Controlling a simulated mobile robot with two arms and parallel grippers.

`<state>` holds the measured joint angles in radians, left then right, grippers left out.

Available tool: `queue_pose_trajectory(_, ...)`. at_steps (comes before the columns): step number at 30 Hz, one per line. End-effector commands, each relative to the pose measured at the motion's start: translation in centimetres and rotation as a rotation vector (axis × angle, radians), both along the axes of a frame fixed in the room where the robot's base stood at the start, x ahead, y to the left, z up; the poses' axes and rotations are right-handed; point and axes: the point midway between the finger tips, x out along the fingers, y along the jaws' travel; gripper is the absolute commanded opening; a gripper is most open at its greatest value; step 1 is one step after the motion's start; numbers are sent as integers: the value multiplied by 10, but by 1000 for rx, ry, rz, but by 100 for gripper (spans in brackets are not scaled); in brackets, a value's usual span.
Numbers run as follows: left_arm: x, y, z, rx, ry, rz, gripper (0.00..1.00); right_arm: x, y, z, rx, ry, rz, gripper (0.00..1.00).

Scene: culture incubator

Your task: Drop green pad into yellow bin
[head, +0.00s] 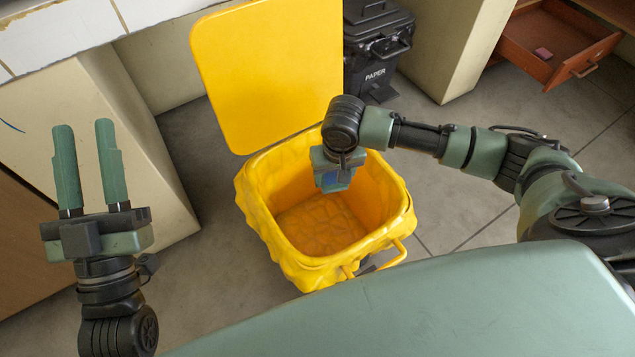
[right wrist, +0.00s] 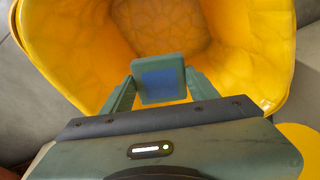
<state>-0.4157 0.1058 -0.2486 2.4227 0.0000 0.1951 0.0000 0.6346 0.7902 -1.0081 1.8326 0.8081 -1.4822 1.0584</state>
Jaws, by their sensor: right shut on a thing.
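The yellow bin (head: 258,215) stands on the floor in the middle of the head view with its lid (head: 268,75) raised. Its inside looks empty. My right gripper (head: 334,182) points down over the bin's opening. In the right wrist view, my right gripper (right wrist: 160,85) is shut on the green pad (right wrist: 140,92), a small square with a blue face. The pad is held between the fingertips, with the bin's yellow inside (right wrist: 110,40) behind it. My left gripper (head: 88,165) is empty at the left, its two fingers apart and pointing up.
A black bin marked PAPER (head: 376,75) stands behind the yellow bin. An open drawer (head: 555,50) with a small pink item in it is at the upper right. A pale cabinet (head: 130,150) stands at the left. The tiled floor right of the yellow bin is clear.

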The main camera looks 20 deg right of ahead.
Motion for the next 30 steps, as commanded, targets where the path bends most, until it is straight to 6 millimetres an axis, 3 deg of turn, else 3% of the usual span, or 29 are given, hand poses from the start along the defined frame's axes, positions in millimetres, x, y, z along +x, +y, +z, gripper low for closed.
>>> queue_pose_trajectory(9,-22,3,23,-50,-167,-10,36,0,0,-5,0,0,0,27)
queue_pose_trajectory(21,-26,3,27,-57,-192,-11,36,0,0,-5,0,0,0,27)
queue_pose_trajectory(22,-26,3,27,-57,-192,-11,36,0,0,-5,0,0,0,67)
queue_pose_trajectory(24,-26,3,27,-57,-192,-11,36,0,0,-5,0,0,0,84)
queue_pose_trajectory(30,-26,3,27,-56,-191,-11,36,0,0,-5,0,0,0,84)
